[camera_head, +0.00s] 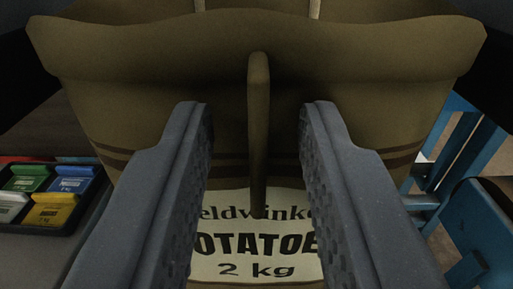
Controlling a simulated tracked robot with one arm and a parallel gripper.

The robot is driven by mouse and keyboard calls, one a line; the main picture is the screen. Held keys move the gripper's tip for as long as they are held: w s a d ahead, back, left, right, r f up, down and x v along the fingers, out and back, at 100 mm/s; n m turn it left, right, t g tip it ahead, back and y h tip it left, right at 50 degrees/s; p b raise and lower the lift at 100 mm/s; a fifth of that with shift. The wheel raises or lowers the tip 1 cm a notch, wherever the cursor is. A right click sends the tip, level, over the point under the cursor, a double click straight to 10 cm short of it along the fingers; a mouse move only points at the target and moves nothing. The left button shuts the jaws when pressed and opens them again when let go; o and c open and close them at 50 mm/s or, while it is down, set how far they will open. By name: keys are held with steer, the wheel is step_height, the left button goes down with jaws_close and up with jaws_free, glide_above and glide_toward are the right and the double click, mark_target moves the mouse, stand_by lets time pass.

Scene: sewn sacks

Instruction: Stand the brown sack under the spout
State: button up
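The brown sack (110,85) fills the middle of the view, close in front of me. It has a wavy top edge, dark stripes and a pale label (255,245) reading potatoes, 2 kg. A narrow upright brown strip (258,135) stands out from its near side. My gripper (257,115) is open, with one grey finger on each side of this strip. A gap shows between each finger and the strip. The fingers hide parts of the sack and label. The sack's base is out of view, and I cannot make out a spout.
A dark tray (55,222) with several small coloured packs, green, blue, yellow and white among them, lies at the left on a grey surface. A blue frame (495,225) with bars stands close to the sack at the right.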

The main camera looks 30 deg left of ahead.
steer(key=b+v, duration=0.5)
steer(key=v, duration=0.7)
steer(key=shift+b, duration=0.3)
stand_by(0.6)
